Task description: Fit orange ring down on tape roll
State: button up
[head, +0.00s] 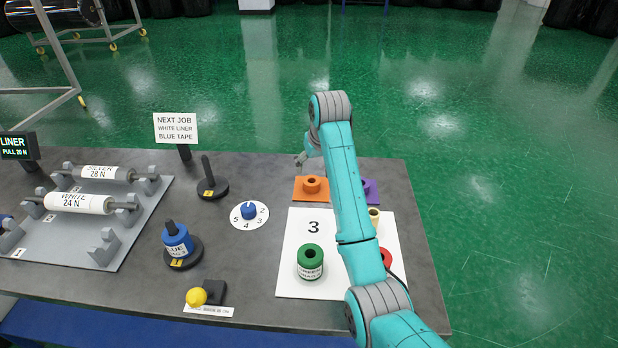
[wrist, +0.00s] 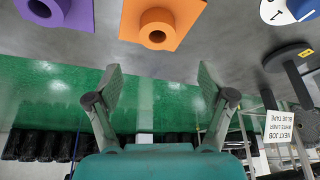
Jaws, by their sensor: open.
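The orange ring (head: 315,189) has a round hole in its middle and sits on an orange square (head: 300,196). The ring also shows at the top of the wrist view (wrist: 149,23). My gripper (wrist: 160,76) is open and empty, its fingers spread, apart from the ring. In the head view it is near the orange square's far edge, partly hidden by my arm. A green tape roll (head: 310,268) with a white label stands upright on the white board marked 3 (head: 293,225). A tan roll (head: 375,212) and a red piece (head: 386,257) are partly hidden behind my arm.
A purple piece (head: 371,188) stands right of the orange square. Left are a numbered dial (head: 262,215), an empty post (head: 207,170), a blue roll (head: 177,243) on a post, a yellow knob (head: 196,297) and a liner rack (head: 130,215). Grey table lies bare between them.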

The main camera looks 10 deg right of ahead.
aim_at(312, 180)
jog(key=x, duration=0.9)
jog(key=shift+s+d+f, duration=0.1)
jog(key=shift+d+f, duration=0.1)
jog(key=shift+f, duration=0.3)
jog(key=c, duration=1.3)
